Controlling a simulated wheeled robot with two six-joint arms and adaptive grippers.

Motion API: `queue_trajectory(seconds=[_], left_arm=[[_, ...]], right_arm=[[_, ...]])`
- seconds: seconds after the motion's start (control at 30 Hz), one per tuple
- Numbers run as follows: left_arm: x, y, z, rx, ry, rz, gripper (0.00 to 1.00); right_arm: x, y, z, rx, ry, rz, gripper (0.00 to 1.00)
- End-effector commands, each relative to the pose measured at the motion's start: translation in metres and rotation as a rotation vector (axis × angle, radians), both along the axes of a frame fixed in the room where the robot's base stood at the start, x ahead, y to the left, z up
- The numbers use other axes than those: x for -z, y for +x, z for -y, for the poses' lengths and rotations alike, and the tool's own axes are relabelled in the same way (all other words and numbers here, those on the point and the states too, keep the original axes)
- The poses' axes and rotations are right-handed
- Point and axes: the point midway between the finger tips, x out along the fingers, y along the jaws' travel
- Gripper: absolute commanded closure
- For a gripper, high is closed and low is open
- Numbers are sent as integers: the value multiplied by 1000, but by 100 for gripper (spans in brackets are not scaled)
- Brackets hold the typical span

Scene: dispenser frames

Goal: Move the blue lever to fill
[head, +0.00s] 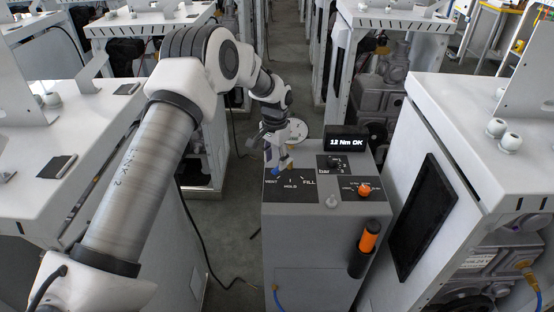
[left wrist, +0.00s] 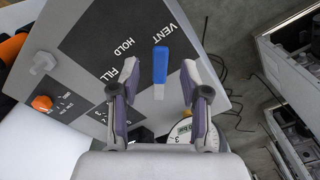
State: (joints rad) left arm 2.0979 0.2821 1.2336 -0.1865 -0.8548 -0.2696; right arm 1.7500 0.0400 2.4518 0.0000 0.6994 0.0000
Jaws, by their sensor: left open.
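The blue lever (left wrist: 160,66) has a blue grip on a silver stem. It rises from a dark panel (left wrist: 118,35) marked VENT, HOLD and FILL, and its blue end lies toward the VENT side. In the head view only a little blue of the lever (head: 276,171) shows above the VENT mark, mostly hidden by my gripper. My left gripper (left wrist: 160,75) is open, with one finger on each side of the lever and gaps on both sides. In the head view my left gripper (head: 279,158) is over the panel's back left part. My right gripper is not in view.
The grey console (head: 315,245) also carries a display (head: 346,142) reading 12 Nm OK, an orange knob (head: 364,191), a grey knob (head: 332,201) and an orange-topped handle (head: 369,236). A round white gauge (head: 297,130) is behind the gripper. White cabinets stand on both sides.

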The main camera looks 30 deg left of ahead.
Motion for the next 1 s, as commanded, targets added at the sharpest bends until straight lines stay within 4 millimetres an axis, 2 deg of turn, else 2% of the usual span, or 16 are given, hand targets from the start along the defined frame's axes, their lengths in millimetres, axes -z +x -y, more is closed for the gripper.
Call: queue_trajectory(seconds=[0.13, 0.37, 0.4, 0.47, 0.5, 0.53, 1.0], left_arm=[[19, 0, 1, 1, 0, -2, 54], [22, 1, 1, 1, 0, -1, 54], [22, 1, 1, 1, 0, -1, 58], [22, 1, 0, 1, 0, -1, 79], [22, 0, 0, 1, 0, -1, 93], [22, 0, 0, 1, 0, -1, 100], [23, 1, 4, -47, -1, 1, 100]], right_arm=[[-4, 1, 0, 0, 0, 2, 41], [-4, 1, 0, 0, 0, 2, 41], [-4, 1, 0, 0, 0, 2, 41], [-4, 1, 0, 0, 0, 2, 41], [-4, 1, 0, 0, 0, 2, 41], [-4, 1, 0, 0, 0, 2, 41], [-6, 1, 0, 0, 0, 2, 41]])
